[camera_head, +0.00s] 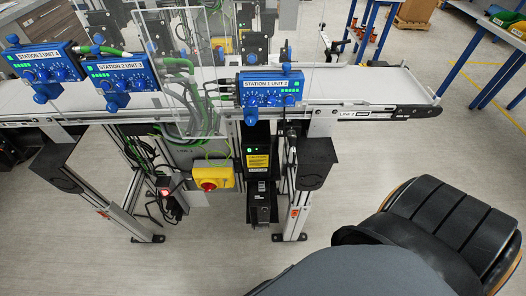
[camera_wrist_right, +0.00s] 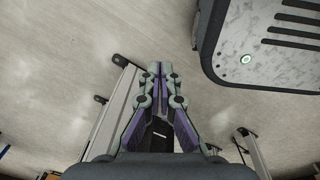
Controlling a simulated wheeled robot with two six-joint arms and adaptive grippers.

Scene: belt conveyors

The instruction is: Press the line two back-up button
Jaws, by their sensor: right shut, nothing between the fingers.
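The conveyor (camera_head: 395,85) has a small end label (camera_head: 355,114) that seems to read "LINE 2". Below the conveyor is a yellow box (camera_head: 226,178) with a red round knob (camera_head: 208,185). Right of it hangs a black unit (camera_head: 258,190) with a small green light (camera_head: 250,150) and a yellow label. No button clearly marked back-up can be told. My right gripper (camera_wrist_right: 160,68) is shut and empty in the right wrist view, above the grey floor and conveyor frame parts. It does not show in the head view. My left gripper is in neither view.
Blue station units (camera_head: 270,90) line the conveyor's near edge. Metal legs (camera_head: 296,218) and black brackets (camera_head: 318,160) stand below, with loose cables (camera_head: 195,118) between them. Blue-legged tables (camera_head: 492,75) stand at the back right.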

